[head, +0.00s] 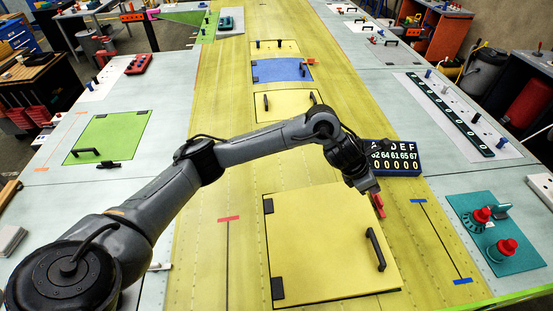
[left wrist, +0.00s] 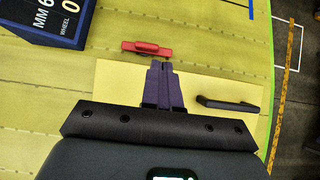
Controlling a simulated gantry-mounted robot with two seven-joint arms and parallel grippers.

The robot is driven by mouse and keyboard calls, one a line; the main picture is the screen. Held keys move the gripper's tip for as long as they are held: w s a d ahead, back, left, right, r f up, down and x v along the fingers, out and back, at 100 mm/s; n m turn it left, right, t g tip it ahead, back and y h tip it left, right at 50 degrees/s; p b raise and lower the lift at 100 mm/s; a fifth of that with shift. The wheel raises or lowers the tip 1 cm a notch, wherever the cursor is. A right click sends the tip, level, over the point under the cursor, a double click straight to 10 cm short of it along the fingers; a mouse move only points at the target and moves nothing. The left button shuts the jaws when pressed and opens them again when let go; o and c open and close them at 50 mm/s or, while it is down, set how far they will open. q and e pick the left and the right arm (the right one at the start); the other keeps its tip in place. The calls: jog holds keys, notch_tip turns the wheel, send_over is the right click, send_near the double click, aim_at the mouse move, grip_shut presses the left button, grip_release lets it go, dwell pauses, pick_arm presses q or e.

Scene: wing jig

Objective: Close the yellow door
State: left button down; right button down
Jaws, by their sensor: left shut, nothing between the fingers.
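The large yellow door (head: 325,235) is at the lower middle of the head view. Black hinges show at its left edge and a black bar handle (head: 375,249) near its right edge. It lies nearly flat, with a dark line under its near edge; I cannot tell if it is flush. In the left wrist view the door (left wrist: 110,85) and its handle (left wrist: 228,104) show beyond my gripper. My left gripper (head: 371,190) is shut and empty, near the door's far right corner. Its closed fingers (left wrist: 160,66) point at a red piece. My right gripper is out of view.
The red piece (head: 378,206) lies by the fingertips. A dark number board (head: 393,158) stands just behind. Smaller yellow (head: 287,107) and blue (head: 282,70) panels lie farther up the wing. A teal plate (head: 485,250) with red knobs is at right.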

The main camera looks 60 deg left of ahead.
pick_arm(q)
jog(key=f+b, duration=0.1)
jog(key=f, duration=0.1)
jog(key=w+d+f+b, duration=0.1)
jog(key=f+b, duration=0.1)
jog(key=f, duration=0.1)
jog(key=w+f+b, duration=0.1)
jog(key=f+b, duration=0.1)
jog(key=f, duration=0.1)
jog(key=shift+w+d+f, duration=0.1)
jog(key=shift+w+d, duration=0.05)
jog(key=shift+w, duration=0.1)
